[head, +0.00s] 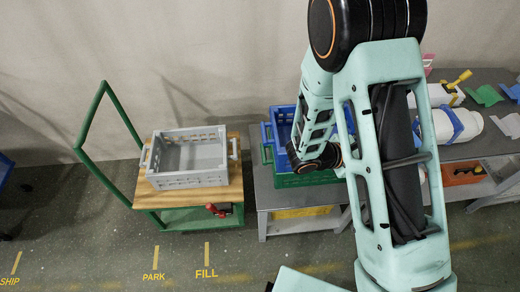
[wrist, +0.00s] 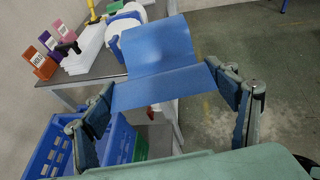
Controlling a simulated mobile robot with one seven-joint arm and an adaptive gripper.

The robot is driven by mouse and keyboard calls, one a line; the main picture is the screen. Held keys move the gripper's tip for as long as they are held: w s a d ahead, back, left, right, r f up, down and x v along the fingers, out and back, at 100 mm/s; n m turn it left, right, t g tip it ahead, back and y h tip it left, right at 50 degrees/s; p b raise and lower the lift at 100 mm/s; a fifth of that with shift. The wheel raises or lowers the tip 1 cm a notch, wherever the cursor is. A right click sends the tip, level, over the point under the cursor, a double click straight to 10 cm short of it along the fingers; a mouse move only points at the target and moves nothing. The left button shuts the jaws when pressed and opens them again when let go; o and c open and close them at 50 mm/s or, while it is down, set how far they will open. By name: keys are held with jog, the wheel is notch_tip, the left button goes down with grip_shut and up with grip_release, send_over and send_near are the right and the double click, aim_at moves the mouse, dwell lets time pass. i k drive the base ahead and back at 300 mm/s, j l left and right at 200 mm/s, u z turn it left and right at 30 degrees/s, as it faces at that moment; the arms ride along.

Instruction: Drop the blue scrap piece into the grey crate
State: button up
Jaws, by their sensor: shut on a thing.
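The blue scrap piece (wrist: 155,45) is a bent sheet with a crease across it. In the wrist view my gripper (wrist: 162,82) is shut on it, with one finger at each side edge. The sheet extends away from the fingers, above the floor and the bench edge. The grey crate (head: 190,181) stands empty on a wooden-topped cart at left in the head view; it does not show in the wrist view. In the head view my arm hides the gripper and the blue piece.
A blue crate (head: 270,137) and a green crate (head: 303,181) sit at the bench's left end, beside the cart. The cart's green handle (head: 83,120) rises at its left. White rolls (head: 455,124) and loose sheets lie on the bench. Floor in front of the cart is clear.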

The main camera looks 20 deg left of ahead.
aim_at(193, 161)
jog(key=k+j, duration=0.1)
jog(key=j, duration=0.3)
jog(key=k+j+u, duration=0.15)
jog(key=j, duration=0.7)
jog(key=j+u, duration=0.2)
jog(key=j, duration=0.45)
jog(key=i+j, duration=0.15)
jog(key=j, duration=0.15)
jog(key=i+j, duration=0.15)
jog(key=j, duration=0.15)
jog(key=i+j+u, duration=0.1)
jog(key=j, duration=0.2)
jog(key=i, duration=0.05)
